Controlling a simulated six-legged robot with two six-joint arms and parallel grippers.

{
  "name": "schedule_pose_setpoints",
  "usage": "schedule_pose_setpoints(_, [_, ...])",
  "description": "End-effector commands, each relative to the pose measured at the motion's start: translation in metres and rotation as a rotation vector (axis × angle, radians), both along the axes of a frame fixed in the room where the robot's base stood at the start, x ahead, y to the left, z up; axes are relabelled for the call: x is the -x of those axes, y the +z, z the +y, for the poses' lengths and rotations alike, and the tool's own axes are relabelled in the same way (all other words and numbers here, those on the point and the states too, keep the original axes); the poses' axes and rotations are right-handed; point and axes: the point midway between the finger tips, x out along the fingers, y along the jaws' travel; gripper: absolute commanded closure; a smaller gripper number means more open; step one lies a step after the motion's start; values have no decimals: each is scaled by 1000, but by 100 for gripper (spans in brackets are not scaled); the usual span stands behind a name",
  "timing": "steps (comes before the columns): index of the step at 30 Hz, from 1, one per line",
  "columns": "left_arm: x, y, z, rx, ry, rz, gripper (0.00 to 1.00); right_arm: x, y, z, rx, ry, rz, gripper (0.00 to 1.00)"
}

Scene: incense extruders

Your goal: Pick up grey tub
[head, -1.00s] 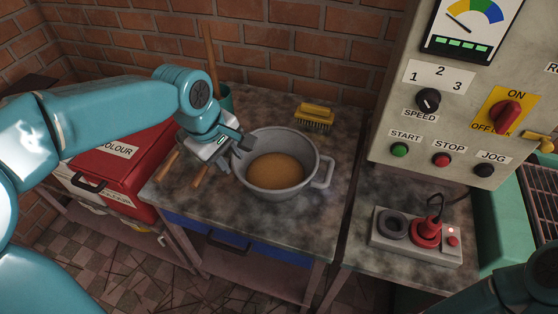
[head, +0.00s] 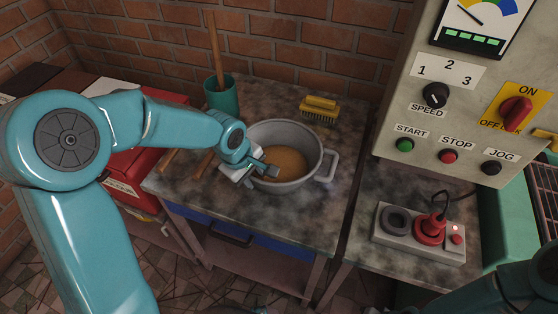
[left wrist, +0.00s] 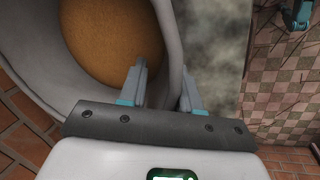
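The grey tub (head: 280,132) stands upright on the worktop, with brown powder (head: 290,160) in it and a handle on its right side. In the left wrist view its grey wall (left wrist: 168,40) fills the upper left. My left gripper (head: 268,172) is at the tub's near left rim. In the left wrist view its two fingers (left wrist: 163,88) are apart, one over the inner side and one on the outer side of the rim, with a gap beside the wall. My right gripper is not in view.
A yellow brush (head: 320,108) and a green pot (head: 222,97) with a wooden stick stand behind the tub. Wooden-handled tools (head: 202,165) lie to its left. A control panel (head: 440,115) and a socket box (head: 390,240) are on the right. The worktop's front is clear.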

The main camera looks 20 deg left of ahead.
Motion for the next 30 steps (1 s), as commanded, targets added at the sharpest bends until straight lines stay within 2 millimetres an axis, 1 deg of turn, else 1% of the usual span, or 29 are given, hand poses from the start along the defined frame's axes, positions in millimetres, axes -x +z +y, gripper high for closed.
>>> schedule_pose_setpoints(1, [-2,-8,-1,1,-1,4,67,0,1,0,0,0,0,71])
schedule_pose_setpoints(4, [-6,-19,-2,0,0,2,67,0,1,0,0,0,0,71])
schedule_pose_setpoints(7, [-8,-23,-2,0,0,0,67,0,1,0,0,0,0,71])
schedule_pose_setpoints(12, [-8,-22,-2,0,0,-1,67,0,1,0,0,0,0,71])
schedule_pose_setpoints(13, [-8,-22,-2,0,0,-1,74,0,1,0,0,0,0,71])
schedule_pose_setpoints(14, [-8,-22,-2,0,0,-1,84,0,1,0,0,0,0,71])
schedule_pose_setpoints(15, [-8,-22,-2,0,0,-1,97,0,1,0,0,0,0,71])
schedule_pose_setpoints(16, [-8,-22,-2,0,0,-1,100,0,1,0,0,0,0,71])
schedule_pose_setpoints(26, [-8,-21,-2,0,0,-3,100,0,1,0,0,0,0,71])
schedule_pose_setpoints(30, [-9,-14,-2,0,2,-4,100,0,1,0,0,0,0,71])
